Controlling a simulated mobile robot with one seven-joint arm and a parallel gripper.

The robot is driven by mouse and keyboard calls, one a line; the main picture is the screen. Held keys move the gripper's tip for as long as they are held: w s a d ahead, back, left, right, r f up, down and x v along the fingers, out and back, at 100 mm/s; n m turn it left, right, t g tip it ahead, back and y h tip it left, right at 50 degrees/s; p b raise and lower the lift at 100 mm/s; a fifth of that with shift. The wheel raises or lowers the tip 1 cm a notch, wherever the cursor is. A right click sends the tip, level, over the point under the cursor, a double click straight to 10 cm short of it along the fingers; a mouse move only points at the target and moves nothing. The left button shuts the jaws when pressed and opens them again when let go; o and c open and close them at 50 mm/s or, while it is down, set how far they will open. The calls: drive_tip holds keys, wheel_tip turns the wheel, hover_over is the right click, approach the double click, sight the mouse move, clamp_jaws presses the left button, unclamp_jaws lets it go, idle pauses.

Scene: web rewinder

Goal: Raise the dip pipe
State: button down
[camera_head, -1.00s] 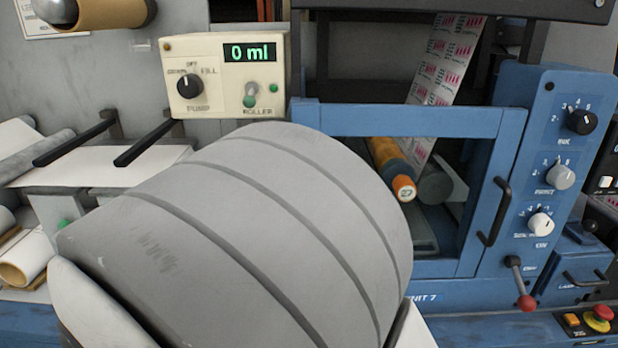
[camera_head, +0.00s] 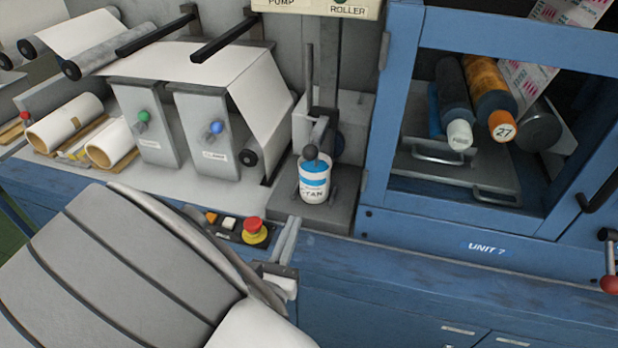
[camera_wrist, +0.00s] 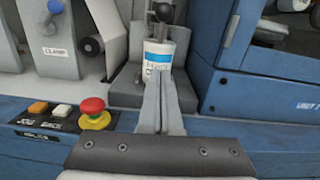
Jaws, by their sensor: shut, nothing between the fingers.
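A white can with a blue label (camera_head: 314,180) stands on a grey block below the pump box. A grey lever with a dark ball knob (camera_head: 310,152) shows at the can's mouth. A thin upright rod (camera_head: 309,75) rises behind it; I cannot tell which of these is the dip pipe, and any part inside the can is hidden. The can (camera_wrist: 165,58) and the knob (camera_wrist: 165,12) also show in the wrist view, beyond my fingertips. My gripper (camera_head: 292,225) is shut and empty, in front of the can and lower in the picture. Its fingers (camera_wrist: 161,85) overlap the can's lower part in the wrist view.
A red emergency button (camera_head: 254,230) sits on a small panel left of my gripper. The blue frame of unit 7 (camera_head: 390,110) stands close on the right. Two grey blocks with coloured knobs (camera_head: 207,130) and paper rolls (camera_head: 65,122) are on the left.

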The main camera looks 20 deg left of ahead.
drive_tip(key=w, duration=0.6)
drive_tip(key=w+a, duration=0.1)
drive_tip(key=w, duration=0.2)
drive_tip(key=shift+w+r, duration=0.1)
drive_tip(key=shift+r, duration=0.1)
drive_tip(key=shift+w+a+r, duration=0.1)
drive_tip(key=shift+w+r, duration=0.1)
drive_tip(key=shift+r, duration=0.45)
drive_tip(key=shift+w+a+r, duration=0.1)
drive_tip(key=shift+w+r, duration=0.15)
drive_tip(key=shift+r, duration=0.45)
drive_tip(key=shift+w+r, duration=0.2)
drive_tip(key=shift+r, duration=0.45)
drive_tip(key=shift+r, duration=0.1)
wheel_tip(320, 180, up, 18)
drive_tip(key=p, duration=1.4)
drive_tip(key=shift+f, duration=0.25)
